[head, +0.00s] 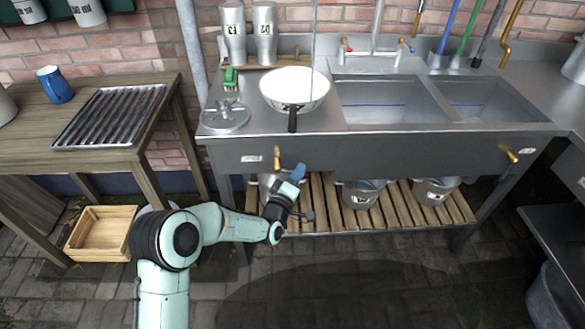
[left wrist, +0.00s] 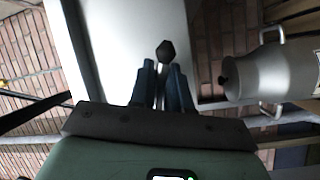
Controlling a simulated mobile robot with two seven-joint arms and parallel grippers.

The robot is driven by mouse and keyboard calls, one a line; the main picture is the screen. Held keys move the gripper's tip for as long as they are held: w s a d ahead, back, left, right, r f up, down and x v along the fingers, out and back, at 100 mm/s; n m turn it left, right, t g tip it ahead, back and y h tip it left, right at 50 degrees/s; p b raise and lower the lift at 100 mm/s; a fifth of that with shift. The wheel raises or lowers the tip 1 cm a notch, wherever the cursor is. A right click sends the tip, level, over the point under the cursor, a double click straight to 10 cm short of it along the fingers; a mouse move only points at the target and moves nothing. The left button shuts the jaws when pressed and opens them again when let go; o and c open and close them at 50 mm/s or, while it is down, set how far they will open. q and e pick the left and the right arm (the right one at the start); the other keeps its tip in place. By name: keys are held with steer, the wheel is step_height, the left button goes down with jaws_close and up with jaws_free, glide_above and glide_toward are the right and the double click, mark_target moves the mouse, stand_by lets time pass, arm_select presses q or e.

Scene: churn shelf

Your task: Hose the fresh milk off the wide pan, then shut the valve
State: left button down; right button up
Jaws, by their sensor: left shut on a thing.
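The wide pan (head: 285,82), white inside with a black handle, sits on the steel counter left of the sinks. I cannot tell what milk is in it. A thin pale vertical line (head: 314,40) comes down over it; I cannot tell whether it is a cord or a stream. A brass valve (head: 277,156) is on the counter's front panel. My left gripper (head: 298,172) is just below and right of it, shut. In the left wrist view, a small dark hexagonal end (left wrist: 166,52) shows at my left fingertips (left wrist: 164,75); its body is hidden. My right gripper is out of view.
Another brass valve (head: 511,156) is at the panel's right. Buckets (head: 361,194) stand on the slatted shelf (head: 325,205) below. A metal can (left wrist: 262,75) is close to my left gripper's right in the wrist view. A wooden table (head: 40,115) and crate (head: 100,232) stand left.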

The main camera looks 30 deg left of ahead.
arm_select(q)
steer(key=shift+a+f+m+g, duration=0.15)
steer(key=shift+f+m+g, duration=0.15)
steer(key=shift+m, duration=0.3)
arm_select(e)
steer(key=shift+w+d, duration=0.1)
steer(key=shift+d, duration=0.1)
arm_select(q)
steer(key=c, duration=1.2)
jaws_free()
steer(key=shift+o, duration=0.2)
steer(key=shift+s, duration=0.1)
steer(key=s+d+p, duration=0.1)
steer(key=s+p, duration=0.1)
steer(key=s, duration=1.1)
steer(key=shift+s+d, duration=0.15)
steer(key=shift+d, duration=0.1)
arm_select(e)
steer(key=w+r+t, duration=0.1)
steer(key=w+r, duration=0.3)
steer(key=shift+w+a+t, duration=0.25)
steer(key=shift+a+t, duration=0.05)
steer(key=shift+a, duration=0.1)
arm_select(q)
steer(key=shift+r, duration=0.1)
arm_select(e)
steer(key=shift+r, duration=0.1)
